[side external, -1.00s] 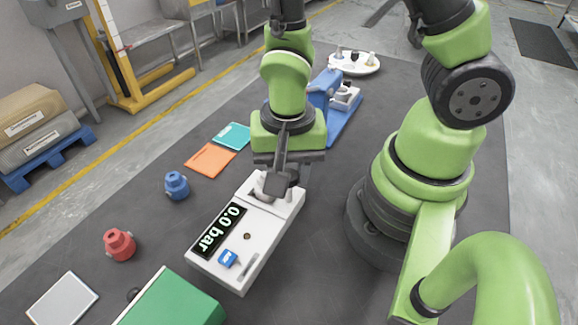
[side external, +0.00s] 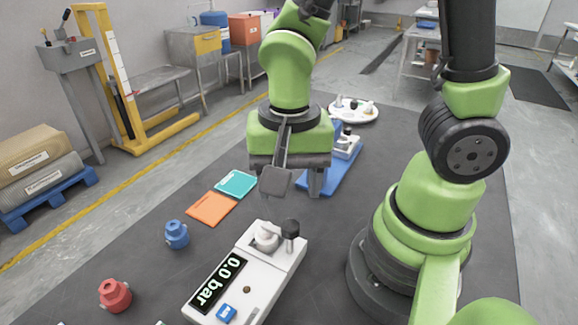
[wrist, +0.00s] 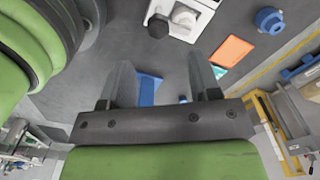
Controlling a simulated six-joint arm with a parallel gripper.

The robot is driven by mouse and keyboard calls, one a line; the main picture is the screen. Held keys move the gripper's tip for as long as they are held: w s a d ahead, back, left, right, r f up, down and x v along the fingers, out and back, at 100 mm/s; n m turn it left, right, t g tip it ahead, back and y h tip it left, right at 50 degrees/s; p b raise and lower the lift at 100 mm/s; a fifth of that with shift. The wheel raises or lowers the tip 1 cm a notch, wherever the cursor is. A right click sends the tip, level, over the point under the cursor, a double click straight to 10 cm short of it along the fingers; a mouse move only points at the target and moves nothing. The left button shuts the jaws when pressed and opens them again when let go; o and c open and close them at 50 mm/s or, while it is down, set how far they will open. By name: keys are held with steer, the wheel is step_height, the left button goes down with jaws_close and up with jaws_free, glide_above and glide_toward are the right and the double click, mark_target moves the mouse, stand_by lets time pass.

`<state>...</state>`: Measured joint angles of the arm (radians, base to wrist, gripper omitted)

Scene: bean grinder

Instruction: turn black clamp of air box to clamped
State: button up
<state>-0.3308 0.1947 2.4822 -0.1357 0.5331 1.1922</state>
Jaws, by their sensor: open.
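The air box (side external: 245,275) is a white box with a lit display (side external: 219,283) reading "0.0 bar" and a blue button (side external: 226,313). Its black clamp (side external: 291,229) stands up at the far right corner, beside a round pale part (side external: 265,238). In the wrist view the black clamp (wrist: 158,27) and part of the air box (wrist: 186,18) show at the top, beyond the fingers. My gripper (side external: 296,183) is open and empty above and behind the box, apart from the clamp. Its spread fingers also show in the wrist view (wrist: 160,70).
An orange plate (side external: 211,208) and a teal plate (side external: 236,184) lie left of my gripper. A blue part (side external: 176,235) and a red part (side external: 115,295) stand left of the box. A blue stand (side external: 335,179) and a white round tray (side external: 367,115) are behind.

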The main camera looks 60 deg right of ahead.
steer(key=shift+r, duration=1.1)
steer(key=s+d+r+n+t+y, duration=0.2)
steer(key=r+n+t, duration=0.5)
steer(key=r, duration=0.5)
steer(key=shift+s+d+r, duration=0.35)
steer(key=shift+s+d, duration=0.35)
steer(key=shift+c, duration=0.2)
